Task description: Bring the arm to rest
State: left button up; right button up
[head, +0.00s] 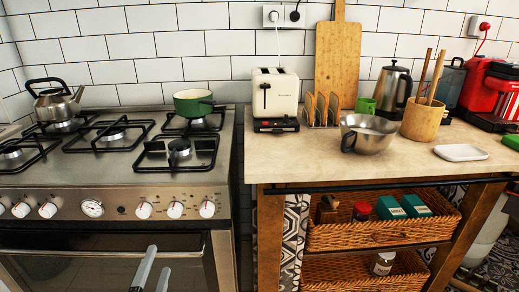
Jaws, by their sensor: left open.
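My left gripper (157,259) shows at the bottom of the head view, in front of the oven door. Only its two grey fingers are in view, apart from each other with nothing seen between them. The rest of the left arm is below the picture. My right gripper is not in view.
A gas stove (122,184) with a kettle (55,104) and a green pot (193,103) stands at left. A counter (290,160) at right holds a toaster (275,95), a metal bowl (368,137) and a white tray (461,153). Wicker baskets (380,233) sit on shelves below.

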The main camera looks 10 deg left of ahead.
pick_arm(q)
jog(key=s+d+f+n+g+h+p, duration=0.1)
jog(key=s+d+f+n+g+p, duration=0.1)
jog(key=f, duration=0.6)
jog(key=s+d+f+n+g+h+p, duration=0.1)
jog(key=s+d+f+n+g, duration=0.15)
jog(key=f, duration=0.55)
jog(key=s+d+f+n+g+h+p, duration=0.1)
jog(key=s+d+f+g+h+p, duration=0.15)
jog(key=f, duration=0.55)
jog(key=s+a+f+n+g+p, duration=0.1)
jog(key=s+f+g, duration=0.3)
jog(key=s, duration=0.6)
jog(key=s+a+f+n+g+p, duration=0.1)
jog(key=s+f+n+g, duration=0.3)
jog(key=s+f, duration=0.4)
jog(key=shift+s+f+y, duration=0.15)
jog(key=shift+s+y, duration=0.2)
jog(key=shift+s, duration=0.9)
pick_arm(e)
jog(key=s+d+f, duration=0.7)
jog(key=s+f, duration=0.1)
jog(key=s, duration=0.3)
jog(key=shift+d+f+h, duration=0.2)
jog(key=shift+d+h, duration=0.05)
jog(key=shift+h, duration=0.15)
